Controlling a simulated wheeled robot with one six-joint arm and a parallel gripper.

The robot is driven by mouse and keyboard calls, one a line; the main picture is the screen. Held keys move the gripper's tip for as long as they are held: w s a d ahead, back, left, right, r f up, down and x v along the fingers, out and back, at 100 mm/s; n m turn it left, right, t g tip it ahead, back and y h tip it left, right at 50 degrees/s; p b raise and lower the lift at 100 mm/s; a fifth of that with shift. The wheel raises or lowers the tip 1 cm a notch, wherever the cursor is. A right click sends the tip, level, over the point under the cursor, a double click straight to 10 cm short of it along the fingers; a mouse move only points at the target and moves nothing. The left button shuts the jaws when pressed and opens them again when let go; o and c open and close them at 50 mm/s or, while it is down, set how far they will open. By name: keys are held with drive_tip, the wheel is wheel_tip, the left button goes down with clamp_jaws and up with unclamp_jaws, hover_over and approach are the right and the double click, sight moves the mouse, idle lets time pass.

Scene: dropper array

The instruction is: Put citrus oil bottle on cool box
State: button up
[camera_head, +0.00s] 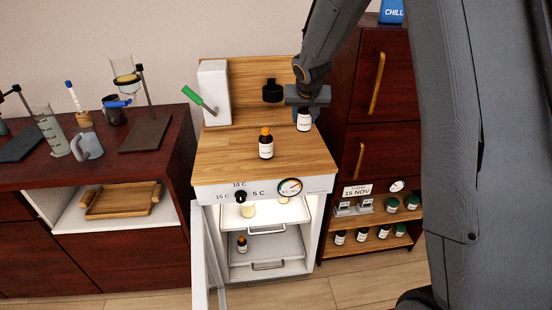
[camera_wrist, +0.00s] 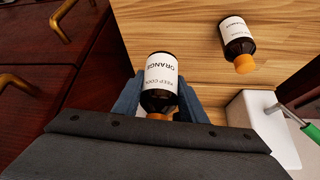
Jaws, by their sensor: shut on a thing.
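My gripper (camera_head: 306,100) is shut on a dark bottle (camera_head: 303,122) with a white label. In the wrist view this bottle (camera_wrist: 160,80) reads "ORANGE" and "KEEP COOL" and has an orange cap, partly hidden by my gripper. It is at the back right of the cool box's wooden top (camera_head: 225,160); I cannot tell whether it touches the wood. A second dark bottle (camera_head: 266,147) with an orange cap stands upright on the top, apart from my gripper. Its label also reads "ORANGE" in the wrist view (camera_wrist: 235,35).
The cool box's door (camera_head: 207,265) hangs open; a small bottle (camera_head: 242,245) stands inside. A white block (camera_head: 213,92) with a green-handled tool (camera_head: 195,98) and a black holder (camera_head: 272,90) are at the back. The top's front left is clear. A dark cabinet (camera_head: 372,130) stands at right.

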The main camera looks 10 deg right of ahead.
sight(304, 130)
wheel_tip(304, 130, down, 5)
drive_tip(key=shift+f+b, duration=0.1)
drive_tip(key=shift+b, duration=0.4)
drive_tip(key=shift+f+b, duration=1.25)
drive_tip(key=shift+f, duration=1)
drive_tip(key=shift+f, duration=0.15)
drive_tip(key=o, duration=1.2)
drive_tip(key=shift+c, duration=0.2)
drive_tip(key=v, duration=1.2)
drive_tip(key=s+f+n+g, duration=0.1)
drive_tip(key=s+f+g, duration=0.1)
drive_tip(key=s, duration=1.2)
drive_tip(key=s+f+n+g+y, duration=0.1)
drive_tip(key=s+f+g, duration=0.2)
drive_tip(key=s, duration=1.2)
drive_tip(key=shift+s+d+f+p, duration=0.2)
drive_tip(key=shift+s+p, duration=0.1)
drive_tip(key=shift+p, duration=0.15)
